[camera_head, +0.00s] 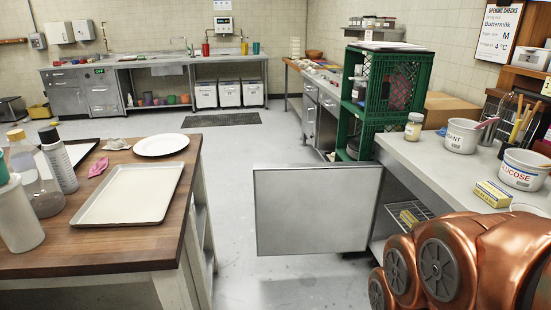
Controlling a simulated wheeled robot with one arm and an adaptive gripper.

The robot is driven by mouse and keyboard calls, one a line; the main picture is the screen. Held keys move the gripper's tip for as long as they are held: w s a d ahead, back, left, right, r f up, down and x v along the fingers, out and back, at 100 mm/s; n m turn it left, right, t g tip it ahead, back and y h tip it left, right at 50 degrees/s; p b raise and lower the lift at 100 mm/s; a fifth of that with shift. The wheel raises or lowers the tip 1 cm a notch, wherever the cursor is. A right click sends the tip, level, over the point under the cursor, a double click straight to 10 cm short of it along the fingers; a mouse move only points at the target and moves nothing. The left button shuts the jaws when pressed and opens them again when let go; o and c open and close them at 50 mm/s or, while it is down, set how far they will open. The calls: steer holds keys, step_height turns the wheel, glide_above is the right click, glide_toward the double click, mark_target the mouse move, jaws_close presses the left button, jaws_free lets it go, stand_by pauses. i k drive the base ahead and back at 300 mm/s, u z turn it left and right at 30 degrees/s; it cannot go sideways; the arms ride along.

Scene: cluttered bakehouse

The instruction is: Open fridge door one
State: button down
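A flat grey door panel (312,210) stands swung out into the aisle, in the middle of the view. It juts from the under-counter unit below the right worktop. I take this panel for fridge door one; no number or handle shows on the face towards me. My copper-coloured arm fills the lower right corner, in front of the right worktop. My gripper is not in view.
A wooden table (150,245) with a metal tray (130,222), a white plate (161,145) and bottles stands on the left. Floor (228,190) is clear between table and door.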

mark_target(325, 208)
steer(key=z, duration=0.45)
steer(key=i, duration=1.4)
steer(key=u, duration=0.55)
steer(key=i, duration=0.95)
steer(key=u, duration=1.1)
steer(key=i, duration=0.3)
steer(key=u, duration=0.3)
